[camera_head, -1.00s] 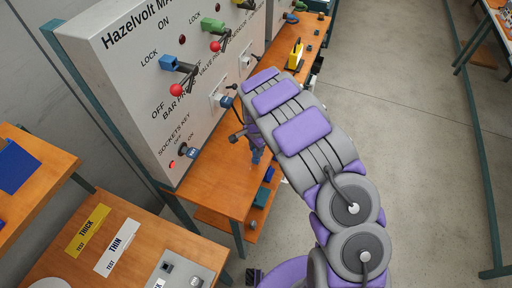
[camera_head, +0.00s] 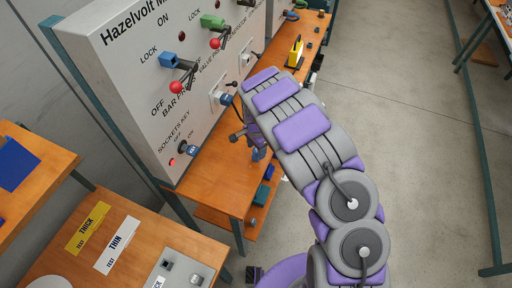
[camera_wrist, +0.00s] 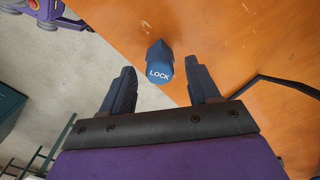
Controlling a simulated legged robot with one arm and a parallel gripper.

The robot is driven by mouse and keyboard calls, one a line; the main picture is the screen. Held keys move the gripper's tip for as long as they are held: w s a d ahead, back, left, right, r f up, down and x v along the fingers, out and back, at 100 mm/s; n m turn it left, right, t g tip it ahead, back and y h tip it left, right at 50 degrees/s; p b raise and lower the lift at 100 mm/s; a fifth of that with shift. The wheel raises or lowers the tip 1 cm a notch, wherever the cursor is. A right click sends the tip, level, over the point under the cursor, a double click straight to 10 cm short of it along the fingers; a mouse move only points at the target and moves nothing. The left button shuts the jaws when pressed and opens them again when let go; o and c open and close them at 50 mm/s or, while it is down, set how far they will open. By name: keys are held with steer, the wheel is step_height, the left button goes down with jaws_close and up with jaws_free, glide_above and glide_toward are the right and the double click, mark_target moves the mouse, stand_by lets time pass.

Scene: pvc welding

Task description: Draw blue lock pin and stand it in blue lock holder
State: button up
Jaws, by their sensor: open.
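A blue piece marked LOCK (camera_wrist: 159,70) shows in the wrist view over the wooden bench, near its edge. It lies in line with the gap between my fingertips. My gripper (camera_wrist: 163,78) is open, one finger on each side in the picture; I see no contact. Whether the piece stands or lies is unclear. In the head view my arm hides most of my gripper. A blue block (camera_head: 169,61) with a dark lever and red knob sits on the panel beside the word LOCK. I cannot tell for certain which blue part is the holder.
The tall grey panel (camera_head: 130,90) stands on the wooden bench (camera_head: 215,185), left of my arm. A blue key switch (camera_head: 186,149) and a socket with a cable (camera_head: 222,97) stick out of it. A lower table (camera_head: 140,265) stands at front left. Open floor lies right.

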mark_target(256, 150)
step_height(256, 150, up, 17)
steer(key=p, duration=0.2)
steer(key=shift+r, duration=0.15)
stand_by(0.9)
steer(key=s+d+r+n, duration=0.3)
steer(key=s+d+r, duration=0.9)
steer(key=s+d, duration=0.15)
steer(key=s+d+r+n+g, duration=0.1)
steer(key=s+n, duration=0.6)
steer(key=s, duration=1.9)
steer(key=shift+s+d+g+b, duration=0.15)
steer(key=shift+d+g+b, duration=0.2)
steer(key=shift+d, duration=0.55)
steer(key=shift+r, duration=0.1)
